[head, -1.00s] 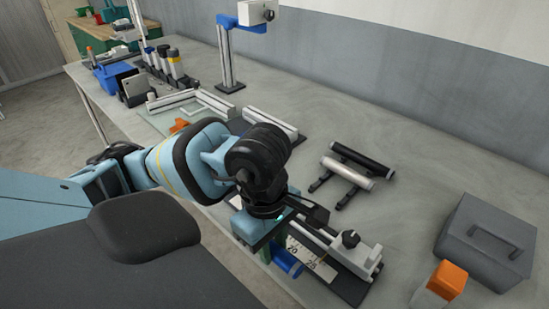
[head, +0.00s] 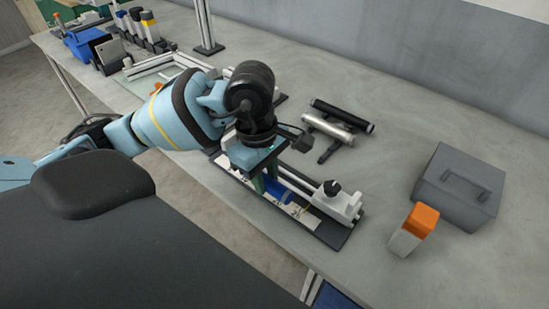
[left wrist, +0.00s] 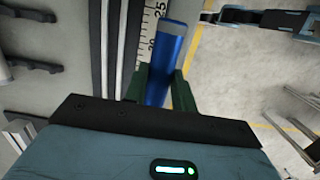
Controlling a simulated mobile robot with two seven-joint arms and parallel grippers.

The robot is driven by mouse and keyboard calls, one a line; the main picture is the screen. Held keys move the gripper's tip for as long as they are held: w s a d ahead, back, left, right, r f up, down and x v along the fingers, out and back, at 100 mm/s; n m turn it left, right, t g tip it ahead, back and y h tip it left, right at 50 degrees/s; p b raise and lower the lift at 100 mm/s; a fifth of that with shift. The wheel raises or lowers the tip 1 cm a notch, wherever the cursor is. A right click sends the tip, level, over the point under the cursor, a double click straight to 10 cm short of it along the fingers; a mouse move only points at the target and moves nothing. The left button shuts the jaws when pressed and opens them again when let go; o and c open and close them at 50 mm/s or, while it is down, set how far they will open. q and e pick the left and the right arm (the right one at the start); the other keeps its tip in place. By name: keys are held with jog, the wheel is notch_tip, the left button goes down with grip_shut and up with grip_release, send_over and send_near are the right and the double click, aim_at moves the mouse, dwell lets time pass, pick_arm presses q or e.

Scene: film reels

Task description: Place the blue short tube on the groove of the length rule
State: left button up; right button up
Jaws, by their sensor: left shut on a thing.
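The length rule (head: 328,233) is a long dark base with a white scale strip and pale rails on the bench. In the head view my left gripper (head: 266,184) is over its middle, pointing down. It is shut on the blue short tube (head: 284,194), which is partly hidden by the green fingers. In the left wrist view the tube (left wrist: 172,48) sits between the fingers (left wrist: 160,88), beside the number strip (left wrist: 147,38) and slightly tilted to it. The groove is not clearly seen, and I cannot tell whether the tube touches the rule.
A pale clamp block with a black knob (head: 335,195) stands at the rule's right end. Behind are a black and a silver tube (head: 327,125) on a rack. A grey case (head: 460,187) and an orange-topped block (head: 414,230) stand right. The bench between them is clear.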

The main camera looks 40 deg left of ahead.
pick_arm(q)
jog(key=w+a, duration=0.1)
jog(key=w, duration=0.1)
jog(key=w+a, duration=0.1)
jog(key=w, duration=0.4)
jog(key=shift+w+a+f, duration=0.25)
jog(key=shift+a+f, duration=0.1)
jog(key=shift+a, duration=0.05)
jog(key=shift+w+a+f, duration=0.1)
jog(key=shift+w+f, duration=0.05)
jog(key=shift+w, duration=0.05)
notch_tip(320, 180, down, 3)
jog(key=shift+f+p, duration=0.15)
jog(key=shift+p, duration=0.2)
jog(key=shift+f, duration=0.15)
